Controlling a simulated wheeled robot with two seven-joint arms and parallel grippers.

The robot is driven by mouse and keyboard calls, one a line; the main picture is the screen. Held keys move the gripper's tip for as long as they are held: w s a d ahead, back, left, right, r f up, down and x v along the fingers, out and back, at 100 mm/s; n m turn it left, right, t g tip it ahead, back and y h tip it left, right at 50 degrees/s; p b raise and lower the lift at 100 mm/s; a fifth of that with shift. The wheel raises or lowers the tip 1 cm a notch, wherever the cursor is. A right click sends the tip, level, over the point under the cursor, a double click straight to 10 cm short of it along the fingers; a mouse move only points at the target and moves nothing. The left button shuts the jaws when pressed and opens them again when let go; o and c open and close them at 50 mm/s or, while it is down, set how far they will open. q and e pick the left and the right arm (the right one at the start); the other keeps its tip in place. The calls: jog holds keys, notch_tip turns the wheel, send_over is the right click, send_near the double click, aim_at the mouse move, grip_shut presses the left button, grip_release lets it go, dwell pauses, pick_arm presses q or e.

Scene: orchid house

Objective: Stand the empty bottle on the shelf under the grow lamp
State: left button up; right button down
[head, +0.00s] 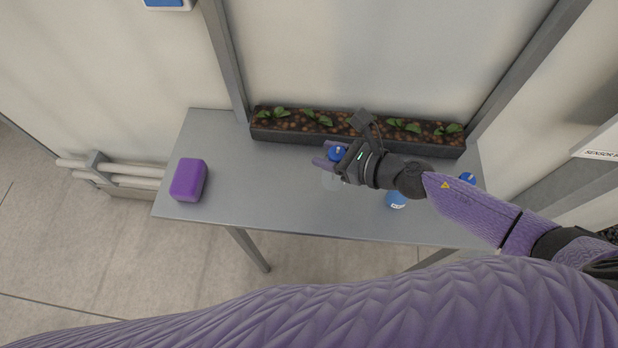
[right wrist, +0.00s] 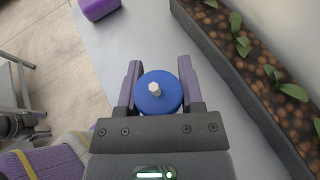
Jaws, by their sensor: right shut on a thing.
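My right gripper (head: 330,156) is shut on a bottle with a round blue cap (head: 336,153), over the grey table. In the right wrist view the blue cap (right wrist: 158,93) sits between the two purple fingers, with a small pale nozzle on top. A pale, see-through body (head: 331,182) shows faintly below the gripper and looks empty. I cannot tell whether its base touches the table. I cannot make out a grow lamp or a shelf under one.
The grey table (head: 250,190) bears a purple block (head: 188,180) at the left and a long planter (head: 290,136) along the back. A blue bottle (head: 396,200) and another blue thing (head: 467,178) stand near my right forearm. The table's middle left is clear.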

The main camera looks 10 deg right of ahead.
notch_tip(320, 180, down, 7)
jog(key=b, duration=0.3)
jog(key=shift+d+r, duration=0.15)
jog(key=shift+r, duration=0.25)
jog(key=shift+f, duration=0.2)
jog(key=shift+c, duration=1.2)
grip_release()
jog(key=shift+r, duration=0.1)
pick_arm(q)
notch_tip(320, 180, down, 4)
jog(key=shift+s+f, duration=0.15)
jog(key=shift+f, duration=0.05)
jog(key=shift+s, duration=0.1)
jog(key=shift+d+r, duration=0.1)
pick_arm(e)
jog(key=shift+r, duration=0.1)
